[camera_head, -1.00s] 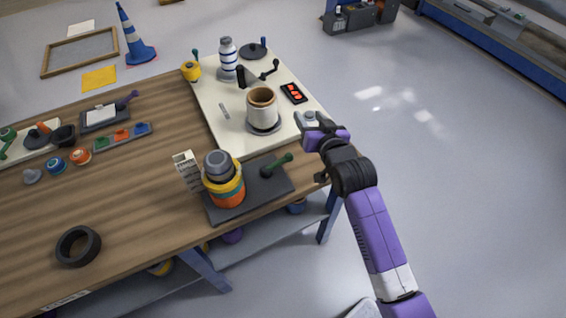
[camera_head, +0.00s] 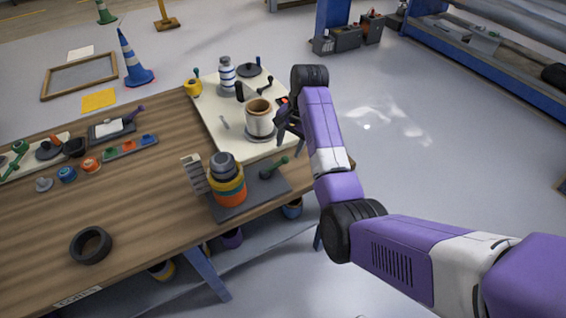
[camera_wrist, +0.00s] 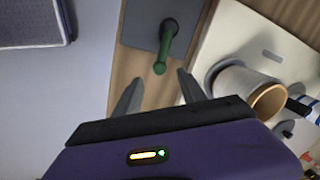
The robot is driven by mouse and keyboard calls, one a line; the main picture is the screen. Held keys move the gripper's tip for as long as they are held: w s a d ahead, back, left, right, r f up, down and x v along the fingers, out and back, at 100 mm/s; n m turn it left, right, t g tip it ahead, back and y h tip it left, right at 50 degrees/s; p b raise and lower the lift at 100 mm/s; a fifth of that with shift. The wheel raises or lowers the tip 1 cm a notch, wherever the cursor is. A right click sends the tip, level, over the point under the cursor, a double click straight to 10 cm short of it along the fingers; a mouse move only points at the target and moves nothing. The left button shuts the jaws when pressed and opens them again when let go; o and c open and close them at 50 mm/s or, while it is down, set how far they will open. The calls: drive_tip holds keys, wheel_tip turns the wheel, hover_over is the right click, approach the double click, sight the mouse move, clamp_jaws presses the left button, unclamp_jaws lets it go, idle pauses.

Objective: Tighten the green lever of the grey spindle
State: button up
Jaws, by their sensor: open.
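The green lever (camera_head: 275,167) stands on a dark grey base plate (camera_head: 246,207) at the near right of the wooden table. On the same plate is a stack of orange, yellow and grey rollers (camera_head: 228,185); the spindle under it is hidden. In the wrist view the green lever (camera_wrist: 165,48) points toward my gripper (camera_wrist: 157,80), its knob just ahead of the gap between the fingertips. My gripper is open and empty. In the head view my gripper (camera_head: 284,124) is partly hidden by my arm, above the table's right edge.
A cream board (camera_head: 207,95) behind holds a cream roller (camera_head: 260,118) close to my gripper, a striped bottle-like roller (camera_head: 227,74) and other levers. A black ring (camera_head: 90,245) lies front left. Floor right of the table is clear.

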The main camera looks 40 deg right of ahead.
sight(286, 158)
drive_tip(key=shift+w+a+f+p, duration=0.1)
drive_tip(key=shift+w+f, duration=0.15)
drive_tip(key=shift+f, duration=1.05)
drive_tip(key=shift+w+a+f+p, duration=0.1)
drive_tip(key=shift+w+f, duration=0.1)
drive_tip(key=shift+f, duration=1.05)
drive_tip(key=shift+w+a+f+p, duration=0.1)
drive_tip(key=shift+w+f, duration=0.15)
drive_tip(key=shift+f, duration=1.05)
clamp_jaws()
drive_tip(key=shift+s, duration=0.1)
